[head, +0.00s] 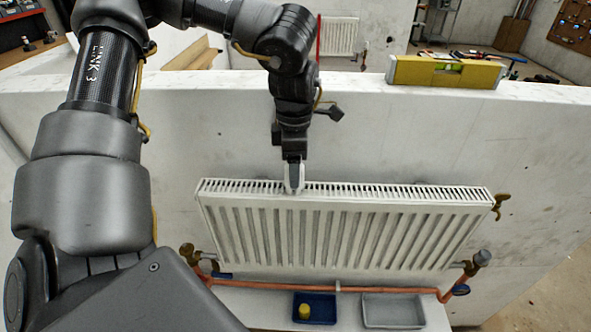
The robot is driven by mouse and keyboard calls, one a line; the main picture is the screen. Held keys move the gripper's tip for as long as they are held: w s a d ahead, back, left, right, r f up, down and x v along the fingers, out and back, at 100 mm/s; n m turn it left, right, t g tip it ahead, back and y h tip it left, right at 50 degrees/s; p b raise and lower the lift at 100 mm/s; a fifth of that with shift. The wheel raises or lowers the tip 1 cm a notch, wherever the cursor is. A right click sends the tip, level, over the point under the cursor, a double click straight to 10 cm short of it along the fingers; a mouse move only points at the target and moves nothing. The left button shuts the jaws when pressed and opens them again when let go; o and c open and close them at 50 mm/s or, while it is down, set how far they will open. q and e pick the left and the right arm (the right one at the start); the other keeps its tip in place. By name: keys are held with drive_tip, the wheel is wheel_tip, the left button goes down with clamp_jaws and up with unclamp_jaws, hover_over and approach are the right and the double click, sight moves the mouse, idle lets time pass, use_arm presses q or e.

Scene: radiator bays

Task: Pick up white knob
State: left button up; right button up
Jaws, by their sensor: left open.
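My left gripper (294,188) points down at the top grille of the white radiator (350,230), left of the radiator's middle. It is open. Its light-coloured fingers overlap the grille in the picture, and I cannot tell whether they touch it. I cannot make out a white knob; anything between or behind the fingers is hidden. A grey-capped valve (482,258) sits at the radiator's lower right corner, and a brass valve (188,251) at its lower left. My right gripper is not in view.
A yellow spirit level (445,72) lies on top of the white wall (380,130). A copper pipe (330,290) runs below the radiator. Under it are a blue tray (328,300) with a yellow piece (304,311) and a grey tray (394,311). A brass fitting (501,201) sticks out upper right.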

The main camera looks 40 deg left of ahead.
use_arm(q)
drive_tip(key=shift+f, duration=0.15)
drive_tip(key=shift+s, duration=0.2)
drive_tip(key=c, duration=1.1)
drive_tip(key=shift+w, duration=0.1)
